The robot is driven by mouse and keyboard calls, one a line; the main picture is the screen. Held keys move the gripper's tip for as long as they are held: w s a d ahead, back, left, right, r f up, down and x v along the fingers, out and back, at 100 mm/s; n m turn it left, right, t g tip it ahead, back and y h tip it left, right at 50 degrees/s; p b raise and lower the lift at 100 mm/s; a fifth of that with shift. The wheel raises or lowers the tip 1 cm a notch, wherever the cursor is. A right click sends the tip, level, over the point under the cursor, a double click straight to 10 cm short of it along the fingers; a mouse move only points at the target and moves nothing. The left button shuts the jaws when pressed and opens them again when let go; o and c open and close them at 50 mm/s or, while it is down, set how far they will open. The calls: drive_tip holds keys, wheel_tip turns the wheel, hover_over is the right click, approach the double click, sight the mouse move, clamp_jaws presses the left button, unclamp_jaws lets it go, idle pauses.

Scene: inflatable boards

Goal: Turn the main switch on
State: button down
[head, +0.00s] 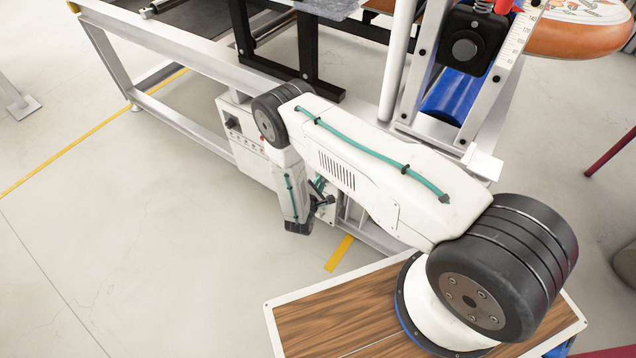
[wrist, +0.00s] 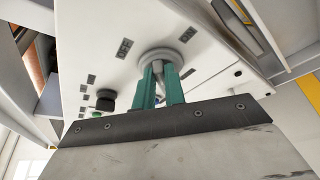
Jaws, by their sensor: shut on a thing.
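The main switch (wrist: 168,57) shows in the wrist view as a round pale base with a metallic handle on a white control panel (wrist: 215,70). My gripper (wrist: 160,76) has its two teal fingers on either side of the handle and is shut on it. The fingers hide part of the handle, so its exact angle is hard to tell. Small dark labels sit on the panel near the switch. In the head view my gripper (head: 317,184) is at the front of the white control box (head: 245,150), and my arm hides the switch.
A black knob (wrist: 105,99) and a green button (wrist: 96,113) sit on the panel left of the switch. The box is under a grey metal frame (head: 190,72). An upright post (head: 397,65) stands near my arm. Open floor (head: 140,220) lies to the left.

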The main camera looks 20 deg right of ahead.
drive_tip(key=shift+s+d+f+m+t, duration=0.15)
drive_tip(key=shift+f+m+t, duration=0.15)
drive_tip(key=shift+m+t, duration=0.65)
drive_tip(key=shift+s+f+m+t, duration=0.15)
drive_tip(key=shift+f+m+t, duration=0.15)
drive_tip(key=shift+m, duration=1.2)
drive_tip(key=shift+s+d+f+m+t, duration=0.15)
drive_tip(key=shift+f+m+t, duration=0.15)
drive_tip(key=shift+m+t, duration=0.65)
drive_tip(key=shift+m+g, duration=0.4)
drive_tip(key=c, duration=1.5)
unclamp_jaws()
drive_tip(key=shift+o, duration=0.2)
drive_tip(key=shift+a, duration=0.1)
drive_tip(key=v, duration=0.7)
drive_tip(key=shift+s+a, duration=0.2)
drive_tip(key=shift+s, duration=0.1)
drive_tip(key=shift+f, duration=0.1)
